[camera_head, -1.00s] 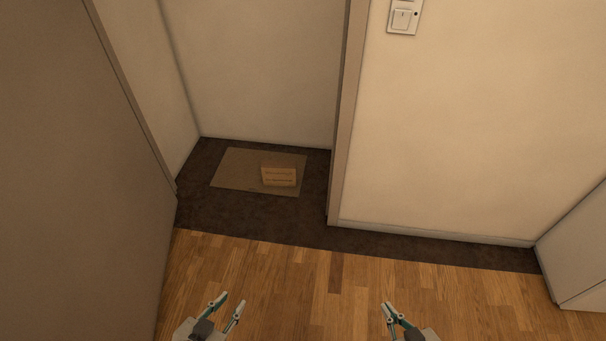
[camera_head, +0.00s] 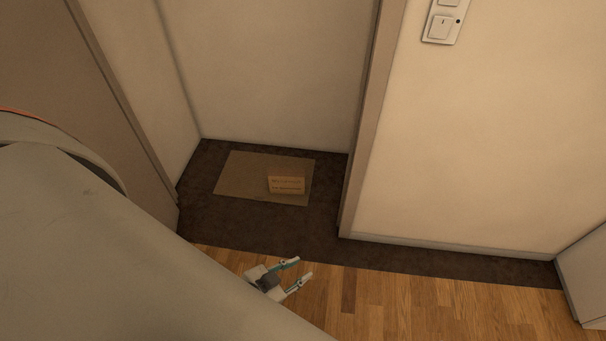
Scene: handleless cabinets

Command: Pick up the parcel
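The parcel (camera_head: 286,185) is a small brown box with printed lines on its front. It lies on the right part of a beige doormat (camera_head: 240,177) in a recess by the wall. My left gripper (camera_head: 307,268) is open and empty, its two fingers apart and pointing right. It is nearer to me than the parcel, below it in the picture, and clear of it. My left arm covers the lower left of the view. My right gripper is not in view.
Dark carpet (camera_head: 310,228) surrounds the mat and borders the wooden floor (camera_head: 420,300). A wall edge (camera_head: 365,120) bounds the recess on the right, a brown panel (camera_head: 60,60) on the left. A white cabinet (camera_head: 585,275) stands at far right.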

